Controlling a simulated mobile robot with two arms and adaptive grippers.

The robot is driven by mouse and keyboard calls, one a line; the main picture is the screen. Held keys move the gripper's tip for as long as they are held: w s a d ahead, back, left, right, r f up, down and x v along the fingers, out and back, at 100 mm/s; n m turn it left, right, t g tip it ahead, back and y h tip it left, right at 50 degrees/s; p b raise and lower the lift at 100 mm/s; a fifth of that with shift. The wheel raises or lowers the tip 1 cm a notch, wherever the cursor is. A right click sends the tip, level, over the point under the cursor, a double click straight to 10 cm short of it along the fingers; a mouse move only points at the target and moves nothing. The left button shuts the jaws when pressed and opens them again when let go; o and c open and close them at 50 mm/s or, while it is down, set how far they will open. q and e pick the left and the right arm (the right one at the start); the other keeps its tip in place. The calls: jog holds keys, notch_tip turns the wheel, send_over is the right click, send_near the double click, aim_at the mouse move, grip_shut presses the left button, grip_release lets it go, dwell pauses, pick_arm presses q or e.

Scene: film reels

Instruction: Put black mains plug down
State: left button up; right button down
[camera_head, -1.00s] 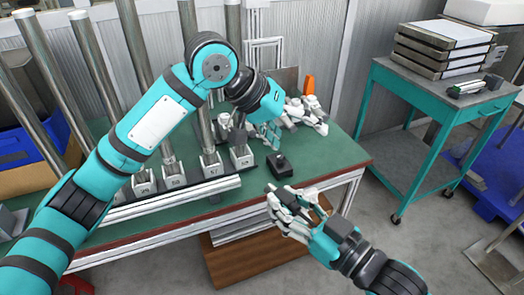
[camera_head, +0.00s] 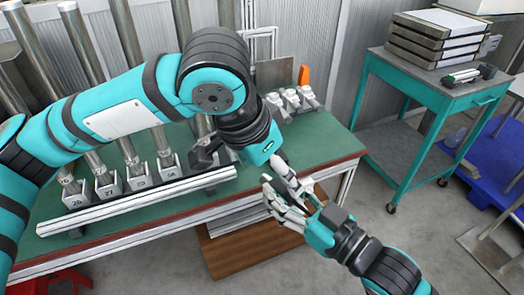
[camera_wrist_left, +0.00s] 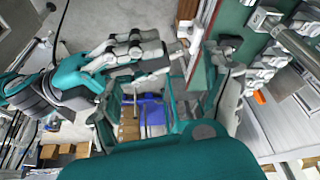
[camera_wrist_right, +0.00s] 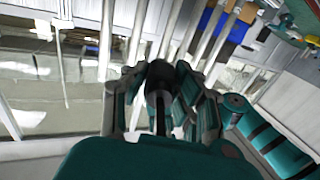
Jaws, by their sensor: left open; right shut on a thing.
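The black mains plug (camera_wrist_right: 160,84) is the dark piece between the fingers of my right gripper (camera_wrist_right: 158,92) in the right wrist view. That gripper is shut on it. In the head view my right gripper (camera_head: 279,190) is in front of the table's front edge, and the plug is hard to make out among its fingers. My left gripper (camera_head: 245,160) is open, over the green table close to the right gripper. Its own wrist hides much of it. The right hand also shows close by in the left wrist view (camera_wrist_left: 140,48).
The green table (camera_head: 318,155) carries a rail of numbered holders (camera_head: 135,200) with metal posts. Several light grey fittings (camera_head: 292,99) and an orange piece (camera_head: 304,75) stand at its back right. A teal trolley (camera_head: 425,95) stands to the right. Bare table shows at its right end.

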aim_at(278, 182)
pick_arm(q)
jog(key=shift+x, duration=2.15)
jog(key=c, duration=1.1)
jog(key=shift+c, duration=0.7)
pick_arm(e)
jog(key=c, duration=1)
grip_release()
jog(key=shift+o, duration=0.2)
